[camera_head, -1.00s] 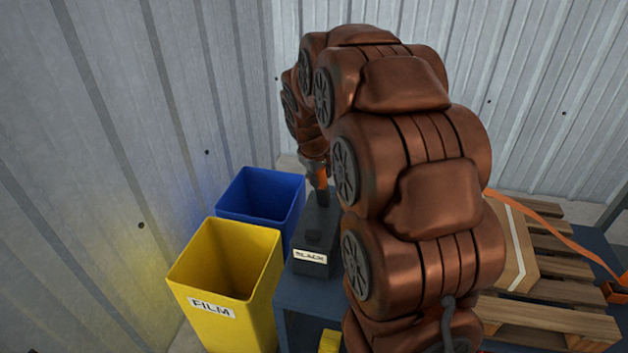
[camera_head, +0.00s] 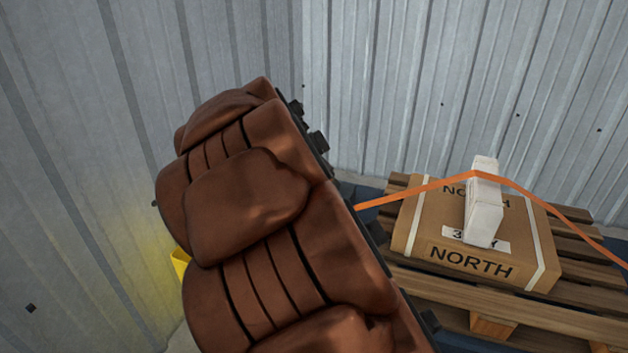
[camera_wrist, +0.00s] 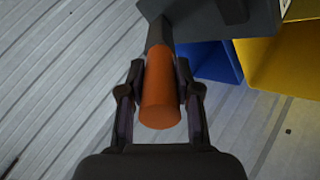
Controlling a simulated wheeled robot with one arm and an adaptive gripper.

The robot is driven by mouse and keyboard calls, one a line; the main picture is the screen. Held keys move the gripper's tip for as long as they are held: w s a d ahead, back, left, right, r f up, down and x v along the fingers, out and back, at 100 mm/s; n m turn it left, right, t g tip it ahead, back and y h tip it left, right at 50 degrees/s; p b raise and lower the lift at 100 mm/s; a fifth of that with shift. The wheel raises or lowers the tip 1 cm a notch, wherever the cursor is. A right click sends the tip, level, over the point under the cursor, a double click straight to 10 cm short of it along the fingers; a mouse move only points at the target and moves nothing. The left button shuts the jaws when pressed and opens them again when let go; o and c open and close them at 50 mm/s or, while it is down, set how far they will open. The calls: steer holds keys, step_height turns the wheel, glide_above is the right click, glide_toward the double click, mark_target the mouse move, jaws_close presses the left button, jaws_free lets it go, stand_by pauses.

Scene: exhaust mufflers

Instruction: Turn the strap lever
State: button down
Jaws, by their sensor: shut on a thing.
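The strap lever's orange round handle (camera_wrist: 160,95) shows in the wrist view, on a dark shaft that runs up to a dark grey block (camera_wrist: 215,18). My gripper (camera_wrist: 160,72) is shut on the orange handle, one finger on each side. In the head view my arm hides the gripper, the lever and the block. An orange strap (camera_head: 415,192) comes out from behind my arm, rises over a white angled piece (camera_head: 484,210) on a cardboard box (camera_head: 420,230) marked NORTH, and slopes down to the right.
The box sits on a wooden pallet (camera_head: 470,300) at the right. A blue bin (camera_wrist: 210,62) and a yellow bin (camera_wrist: 285,60) stand beside the block; only a sliver of the yellow bin (camera_head: 180,262) shows in the head view. Corrugated walls (camera_head: 420,70) close off the back and left.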

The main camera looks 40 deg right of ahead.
steer(key=shift+f, duration=0.1)
stand_by(0.3)
steer(key=c, duration=0.8)
jaws_free()
steer(key=shift+a, duration=0.1)
steer(key=v, duration=1.2)
